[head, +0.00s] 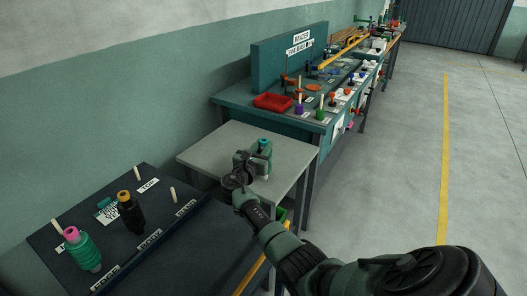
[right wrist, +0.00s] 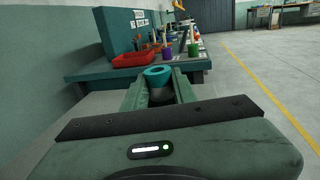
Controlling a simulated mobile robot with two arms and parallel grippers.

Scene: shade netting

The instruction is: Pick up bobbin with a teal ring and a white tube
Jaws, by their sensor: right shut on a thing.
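My right gripper (head: 258,163) is over the small grey table and shut on a bobbin. The bobbin's teal ring (head: 264,144) shows above the fingers, and a bit of its pale lower end shows below them. In the right wrist view the teal ring (right wrist: 157,72) faces up between the two green fingers of the right gripper (right wrist: 159,90). The fingers hide most of the tube. The bobbin looks upright; I cannot tell whether it touches the table top. My left gripper is not in view.
The grey table (head: 215,146) is otherwise bare. A dark pegboard (head: 165,250) at the lower left holds a green bobbin with a pink ring (head: 83,252) and a black one with a yellow ring (head: 131,214). A teal bench with a red tray (head: 272,102) stands behind. The floor at right is clear.

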